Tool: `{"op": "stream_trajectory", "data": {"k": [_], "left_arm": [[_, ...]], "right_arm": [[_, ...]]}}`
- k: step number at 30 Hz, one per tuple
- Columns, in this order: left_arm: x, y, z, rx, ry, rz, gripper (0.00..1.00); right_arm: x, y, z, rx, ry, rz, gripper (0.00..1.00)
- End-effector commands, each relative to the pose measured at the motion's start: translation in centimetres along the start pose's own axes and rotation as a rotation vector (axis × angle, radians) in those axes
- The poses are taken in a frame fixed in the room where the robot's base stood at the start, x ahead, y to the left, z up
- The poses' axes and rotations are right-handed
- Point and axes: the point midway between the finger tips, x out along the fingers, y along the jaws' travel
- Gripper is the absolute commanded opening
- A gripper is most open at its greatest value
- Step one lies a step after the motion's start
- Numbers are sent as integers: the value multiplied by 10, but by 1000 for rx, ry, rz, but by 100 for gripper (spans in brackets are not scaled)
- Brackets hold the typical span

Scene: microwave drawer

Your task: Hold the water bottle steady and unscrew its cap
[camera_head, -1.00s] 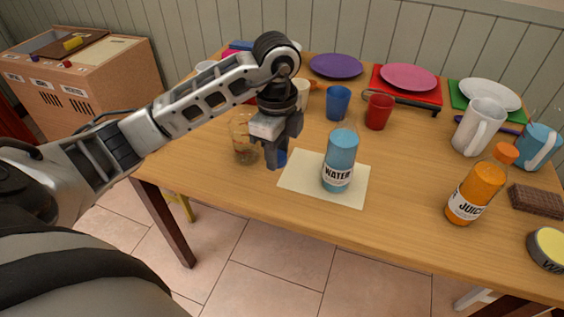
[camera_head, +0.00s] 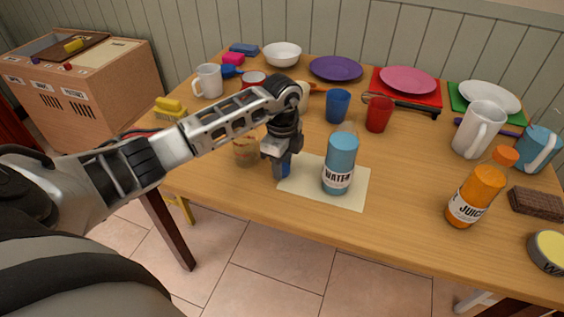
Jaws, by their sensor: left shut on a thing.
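The blue water bottle (camera_head: 339,160), labelled WATER, stands upright on a cream mat (camera_head: 303,172). Its clear neck shows at the top with no cap on it. My left gripper (camera_head: 281,167) points down to the left of the bottle, apart from it, over the mat's left edge. It is shut on a small blue cap (camera_head: 285,171), partly hidden by the fingers, low over the table. I cannot tell whether the cap touches the surface. My right gripper is not in view.
An orange juice bottle (camera_head: 473,197) stands to the right. A clear glass (camera_head: 245,150) is just left of my gripper. Blue (camera_head: 338,106) and red (camera_head: 378,114) cups stand behind the bottle. The table front between mat and juice bottle is clear.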

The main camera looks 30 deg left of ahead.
Motion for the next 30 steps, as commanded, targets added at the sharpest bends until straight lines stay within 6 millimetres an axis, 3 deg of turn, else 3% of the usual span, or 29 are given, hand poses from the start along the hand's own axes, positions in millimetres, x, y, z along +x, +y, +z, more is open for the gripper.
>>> {"op": "stream_trajectory", "data": {"k": [5,6,8,20,30], "left_arm": [[4,0,0,-1,-1,1,5],[3,0,0,-1,0,0,41],[3,0,0,0,0,1,55],[-7,0,0,0,0,-2,55],[-76,-1,0,0,-1,-5,55]], "right_arm": [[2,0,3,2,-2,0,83],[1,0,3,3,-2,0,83],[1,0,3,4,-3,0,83],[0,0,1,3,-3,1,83],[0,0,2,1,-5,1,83]]}}
